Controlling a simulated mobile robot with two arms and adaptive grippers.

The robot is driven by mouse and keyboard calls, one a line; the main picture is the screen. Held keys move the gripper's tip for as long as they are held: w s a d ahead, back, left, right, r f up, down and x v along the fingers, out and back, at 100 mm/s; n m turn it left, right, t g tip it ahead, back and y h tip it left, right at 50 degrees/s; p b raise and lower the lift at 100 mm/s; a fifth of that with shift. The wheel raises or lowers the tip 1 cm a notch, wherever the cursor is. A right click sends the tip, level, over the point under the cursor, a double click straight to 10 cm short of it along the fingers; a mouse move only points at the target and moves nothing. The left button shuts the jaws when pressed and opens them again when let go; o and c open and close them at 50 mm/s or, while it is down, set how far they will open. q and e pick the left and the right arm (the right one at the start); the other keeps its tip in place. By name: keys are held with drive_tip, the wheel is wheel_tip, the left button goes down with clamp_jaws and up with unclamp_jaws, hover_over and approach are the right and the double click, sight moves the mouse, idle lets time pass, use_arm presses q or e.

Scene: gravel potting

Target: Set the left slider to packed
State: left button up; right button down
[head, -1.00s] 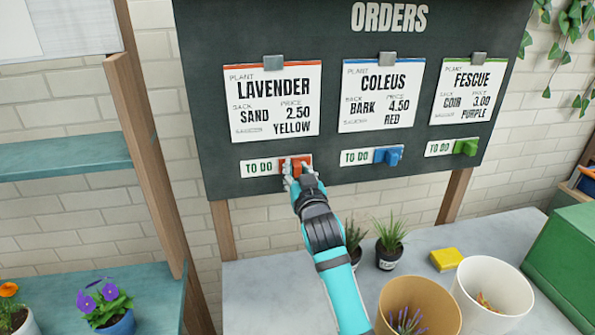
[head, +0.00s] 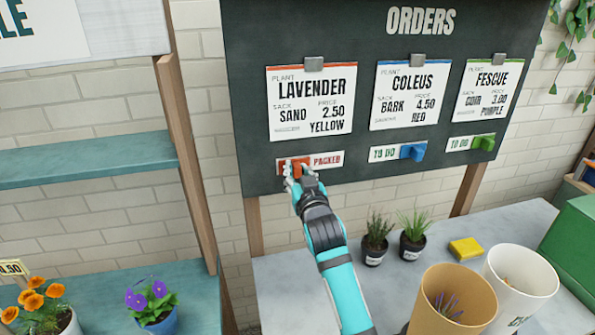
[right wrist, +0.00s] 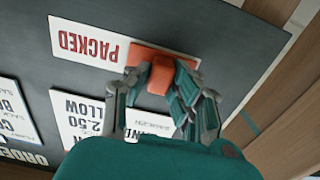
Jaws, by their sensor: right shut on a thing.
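The left slider (head: 296,167) is an orange-red knob under the LAVENDER card (head: 310,100) on the dark orders board (head: 300,32). It sits at the left end of its strip, and the word PACKED (head: 328,160) shows to its right. My right gripper (head: 297,174) is shut on the knob. In the right wrist view the orange knob (right wrist: 160,75) is between the fingers (right wrist: 158,92), beside the upside-down PACKED label (right wrist: 88,44). My left gripper is not in view.
The blue slider (head: 413,151) and green slider (head: 484,142) both show TO DO at their left. Below, the grey table (head: 300,290) holds two small potted plants (head: 412,240), a yellow block (head: 465,248) and two tall pots (head: 452,300). Teal shelves (head: 90,160) stand at the left.

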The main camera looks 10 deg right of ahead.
drive_tip(key=c, duration=1.2)
unclamp_jaws()
drive_tip(key=shift+a, duration=0.3)
drive_tip(key=shift+c, duration=0.2)
drive_tip(key=shift+o, duration=0.4)
drive_tip(key=shift+a, duration=0.15)
drive_tip(key=shift+d, duration=0.25)
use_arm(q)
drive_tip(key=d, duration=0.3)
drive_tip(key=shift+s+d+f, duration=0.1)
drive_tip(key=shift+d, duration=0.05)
use_arm(e)
drive_tip(key=s, duration=1.2)
drive_tip(key=shift+a+f, duration=0.1)
